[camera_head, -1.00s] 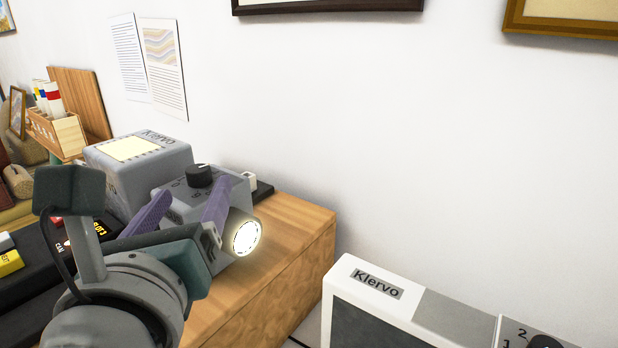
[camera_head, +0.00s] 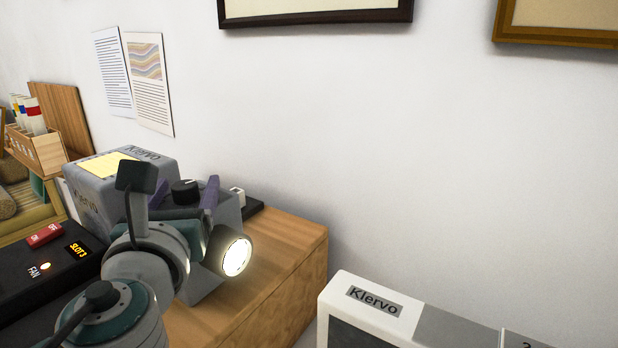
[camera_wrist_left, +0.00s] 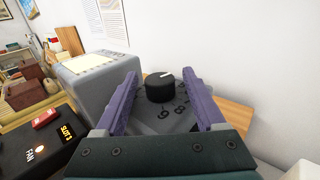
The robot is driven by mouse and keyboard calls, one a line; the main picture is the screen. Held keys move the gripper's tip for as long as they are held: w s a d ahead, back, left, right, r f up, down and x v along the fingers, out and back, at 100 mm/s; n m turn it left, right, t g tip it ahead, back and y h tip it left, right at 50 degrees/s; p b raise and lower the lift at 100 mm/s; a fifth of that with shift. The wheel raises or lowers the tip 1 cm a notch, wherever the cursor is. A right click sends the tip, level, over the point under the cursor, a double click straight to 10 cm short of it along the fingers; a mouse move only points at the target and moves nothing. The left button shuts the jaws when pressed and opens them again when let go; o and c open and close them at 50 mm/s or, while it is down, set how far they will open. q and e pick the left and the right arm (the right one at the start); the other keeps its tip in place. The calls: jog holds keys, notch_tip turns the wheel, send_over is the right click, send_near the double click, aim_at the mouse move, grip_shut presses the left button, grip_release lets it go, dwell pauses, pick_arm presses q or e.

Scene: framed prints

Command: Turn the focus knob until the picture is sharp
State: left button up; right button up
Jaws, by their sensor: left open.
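The black focus knob (camera_head: 185,192) sits on top of the grey projector (camera_head: 228,212), whose round lens (camera_head: 237,255) glows at the front. In the left wrist view the knob (camera_wrist_left: 160,87) has a white pointer mark and a dial with numbers around it. My left gripper (camera_head: 196,197) is open, with its purple fingers one on each side of the knob. In the left wrist view gaps show between the knob and both fingers (camera_wrist_left: 160,95). The projected picture is not in view. My right gripper is not in view.
A black box (camera_head: 40,285) with a red switch and a "SLOT 3" display stands at the left. The wooden table top (camera_head: 285,235) is bare at the right. A white "Klervo" unit (camera_head: 375,300) stands at the lower right. Framed prints (camera_head: 315,12) hang above.

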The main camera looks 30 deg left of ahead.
pick_arm(q)
grip_shut()
dwell(0.6)
